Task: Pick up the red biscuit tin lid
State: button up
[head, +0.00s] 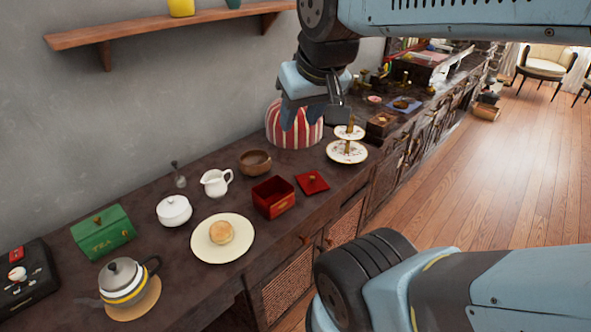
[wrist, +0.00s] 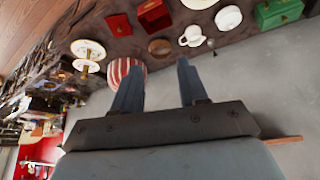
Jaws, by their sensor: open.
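The red biscuit tin lid (head: 312,182) lies flat on the dark sideboard. It is a square red panel with a small knob in its middle. The open red tin (head: 273,197) stands just left of it, apart from it. In the wrist view the lid (wrist: 119,25) shows near the top, beside the tin (wrist: 154,16). My gripper (head: 312,118) is open and empty above the back of the sideboard, in front of the red-and-white striped cosy (head: 285,136). It is higher than the lid and behind it. In the wrist view my gripper's fingers (wrist: 158,75) are spread apart.
A tiered plate stand (head: 347,152) stands right of the lid. A wooden bowl (head: 255,162), a white jug (head: 215,183), a sugar pot (head: 174,211) and a plate with a bun (head: 207,254) stand left. A wall shelf (head: 170,31) hangs above.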

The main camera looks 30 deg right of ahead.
jog(key=shift+w, duration=0.15)
jog(key=shift+o, duration=0.5)
jog(key=shift+w, duration=0.1)
